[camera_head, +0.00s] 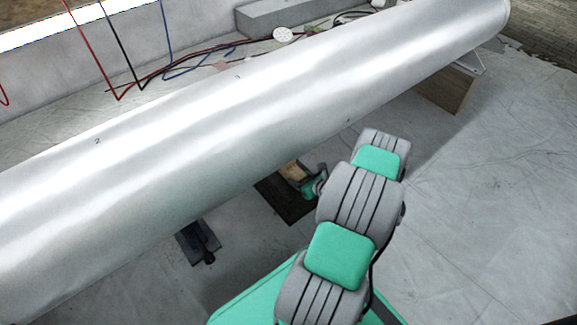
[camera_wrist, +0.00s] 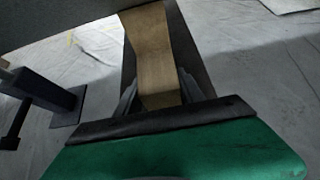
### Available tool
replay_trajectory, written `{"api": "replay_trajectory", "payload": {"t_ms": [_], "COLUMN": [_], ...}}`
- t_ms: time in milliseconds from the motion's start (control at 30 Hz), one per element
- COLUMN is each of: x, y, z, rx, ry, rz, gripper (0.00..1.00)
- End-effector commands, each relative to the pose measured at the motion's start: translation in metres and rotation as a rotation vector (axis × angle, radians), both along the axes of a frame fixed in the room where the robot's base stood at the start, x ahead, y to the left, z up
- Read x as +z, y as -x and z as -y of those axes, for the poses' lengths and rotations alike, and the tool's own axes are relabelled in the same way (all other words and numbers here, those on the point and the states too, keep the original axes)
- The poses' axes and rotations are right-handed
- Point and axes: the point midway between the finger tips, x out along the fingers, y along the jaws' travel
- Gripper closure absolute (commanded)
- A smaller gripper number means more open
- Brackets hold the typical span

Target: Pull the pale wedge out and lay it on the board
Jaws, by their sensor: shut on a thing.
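The pale wedge (camera_wrist: 155,62) is a tan wooden piece between my two fingers in the wrist view. Its far end reaches up to the underside of the big silver pipe (camera_head: 240,105); I cannot tell whether they touch. In the head view a small part of the wedge (camera_head: 292,171) shows beside the pipe's lower edge. My gripper (camera_wrist: 158,100) is shut on the wedge; in the head view my gripper (camera_head: 306,184) is partly hidden by my arm. A dark flat board (camera_head: 286,207) lies on the floor below; it also shows under the wedge in the wrist view (camera_wrist: 190,48).
A dark stand (camera_head: 198,243) stands left of the board, and in the wrist view (camera_wrist: 40,92). A wooden block (camera_head: 446,90) is under the pipe's right part. Cables (camera_head: 170,70) lie behind the pipe. The sheeted floor at right (camera_head: 480,200) is clear.

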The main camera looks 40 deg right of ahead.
Motion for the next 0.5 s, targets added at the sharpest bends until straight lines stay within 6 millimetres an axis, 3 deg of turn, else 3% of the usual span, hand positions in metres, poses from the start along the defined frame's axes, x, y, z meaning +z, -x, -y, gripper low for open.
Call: {"api": "replay_trajectory", "payload": {"t_ms": [267,500], "x": [-0.0001,0.0007], "y": [0.0002,0.0044], "z": [0.0000,0.0009], "rx": [0.000,-0.002], "ry": [0.000,0.001], "rz": [0.000,0.001], "gripper": [0.96,0.97]}}
